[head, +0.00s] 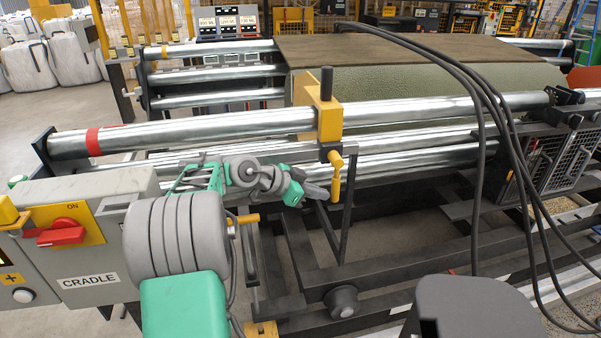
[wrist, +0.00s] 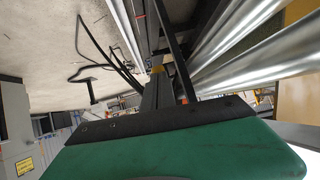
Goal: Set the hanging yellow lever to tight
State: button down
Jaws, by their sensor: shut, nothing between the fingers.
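A yellow lever (head: 336,176) hangs down below a yellow clamp block (head: 329,118) on the upper steel roller in the head view. The block has a black upright handle on top. My gripper (head: 324,193) is just left of the lever's lower part, pointing right, with its dark fingers shut and empty. The fingertips look very close to the lever; I cannot tell whether they touch. In the wrist view the green palm fills the bottom and the dark fingers (wrist: 160,92) reach up from it. The lever is not clearly seen there. I see no readable tight marking.
A grey CRADLE box (head: 88,282) with a red switch (head: 61,234) stands at the left. Black cables (head: 490,110) loop down at the right. Steel rollers (head: 420,157) run behind my gripper, and a dark frame (head: 345,272) lies below it. A turf roll (head: 400,92) is behind.

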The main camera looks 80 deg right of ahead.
jog(key=shift+s+d+f, duration=0.1)
jog(key=shift+s+f, duration=0.1)
jog(key=shift+s, duration=0.15)
jog(key=shift+s+b, duration=0.1)
jog(key=shift+b, duration=0.2)
jog(key=v, duration=0.8)
dwell(0.5)
